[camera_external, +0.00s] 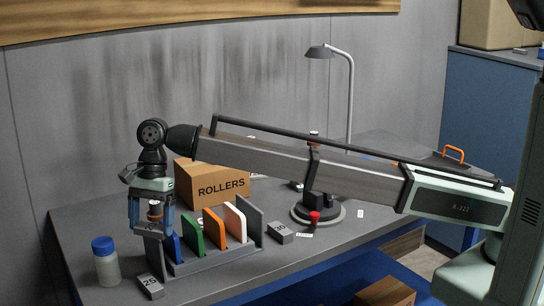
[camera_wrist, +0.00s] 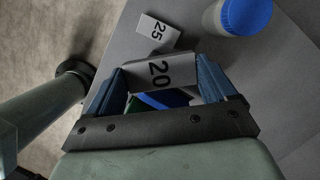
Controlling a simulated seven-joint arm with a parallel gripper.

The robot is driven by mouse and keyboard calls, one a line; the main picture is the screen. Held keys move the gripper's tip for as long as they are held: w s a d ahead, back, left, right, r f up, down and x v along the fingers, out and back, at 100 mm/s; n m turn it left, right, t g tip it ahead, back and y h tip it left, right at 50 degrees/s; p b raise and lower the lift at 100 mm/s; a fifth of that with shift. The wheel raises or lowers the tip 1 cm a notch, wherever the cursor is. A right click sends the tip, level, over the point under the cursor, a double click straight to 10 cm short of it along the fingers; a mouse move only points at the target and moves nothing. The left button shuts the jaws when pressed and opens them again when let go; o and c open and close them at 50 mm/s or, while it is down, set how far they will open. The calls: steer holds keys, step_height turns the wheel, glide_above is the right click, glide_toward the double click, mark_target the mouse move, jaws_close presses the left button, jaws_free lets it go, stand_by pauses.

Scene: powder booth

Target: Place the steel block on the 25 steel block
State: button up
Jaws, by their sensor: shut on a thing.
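My gripper (camera_external: 150,222) hangs pointing down over the left part of the table. In the wrist view its two blue fingers (camera_wrist: 162,80) are shut on a grey steel block marked 20 (camera_wrist: 158,72). Nothing is seen on top of the 25 block.
A blue-capped bottle (camera_external: 106,265) stands close left of the 25 block. A rack (camera_external: 215,263) of coloured plates stands right of it. The ROLLERS box (camera_external: 222,186) is behind, and a 30 block (camera_external: 280,236) lies farther right.

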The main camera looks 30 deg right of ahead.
steer(key=s+a, duration=0.2)
steer(key=a, duration=0.1)
glide_toward(149, 283)
steer(key=shift+n, duration=0.3)
steer(key=shift+x, duration=3.1)
steer(key=o, duration=1)
steer(key=shift+f, duration=0.1)
steer(key=shift+o, duration=0.2)
steer(key=v, duration=1.2)
